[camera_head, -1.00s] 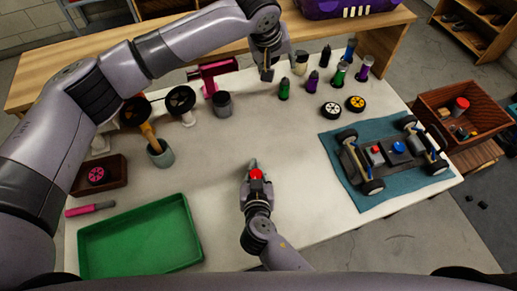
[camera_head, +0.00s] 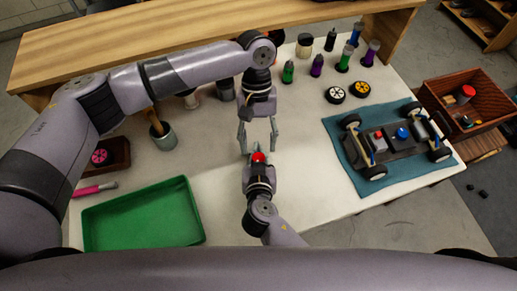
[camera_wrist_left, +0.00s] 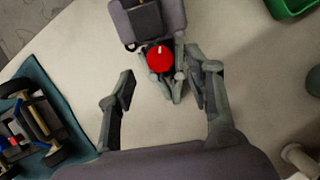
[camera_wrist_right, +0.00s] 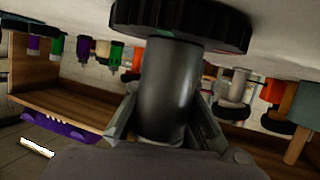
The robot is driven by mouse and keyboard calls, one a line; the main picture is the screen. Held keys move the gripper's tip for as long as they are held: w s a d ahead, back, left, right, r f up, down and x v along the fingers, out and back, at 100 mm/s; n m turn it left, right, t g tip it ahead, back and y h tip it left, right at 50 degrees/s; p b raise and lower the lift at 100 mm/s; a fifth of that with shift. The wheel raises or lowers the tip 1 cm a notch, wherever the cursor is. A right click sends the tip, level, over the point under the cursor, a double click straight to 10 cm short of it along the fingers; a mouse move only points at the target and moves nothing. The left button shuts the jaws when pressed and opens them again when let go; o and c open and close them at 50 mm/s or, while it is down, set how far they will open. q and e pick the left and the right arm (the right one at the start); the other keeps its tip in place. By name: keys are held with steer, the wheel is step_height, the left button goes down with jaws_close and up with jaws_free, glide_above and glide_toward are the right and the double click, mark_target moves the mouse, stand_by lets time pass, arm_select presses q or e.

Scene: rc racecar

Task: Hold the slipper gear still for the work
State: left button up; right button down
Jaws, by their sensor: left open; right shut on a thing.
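My right gripper (camera_head: 256,165) is low over the front middle of the table. In the right wrist view it is shut on a dark grey cylinder (camera_wrist_right: 168,95) with a wide black toothed disc (camera_wrist_right: 185,20), which looks like the slipper gear. A red round cap (camera_head: 258,157) shows at this gripper from above, and in the left wrist view (camera_wrist_left: 160,59); I cannot tell if it belongs to the held piece. My left gripper (camera_head: 257,138) points down just beyond the right one, open and empty, its fingers apart on either side in its wrist view (camera_wrist_left: 162,85).
A green tray (camera_head: 140,215) lies at the front left. The car chassis (camera_head: 395,140) sits on a blue-green mat (camera_head: 345,185) at right. Two wheels (camera_head: 347,92) and several bottles (camera_head: 316,66) stand behind. A grey cup (camera_head: 163,136) is at left.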

mark_target(259, 156)
arm_select(q)
steer(key=shift+x, duration=1.75)
steer(key=shift+c, duration=0.4)
steer(key=shift+w, duration=0.1)
jaws_close()
steer(key=shift+d+m+y, duration=0.15)
steer(key=shift+m+y, duration=0.45)
steer(key=shift+m, duration=1)
steer(key=shift+o, duration=0.4)
jaws_free()
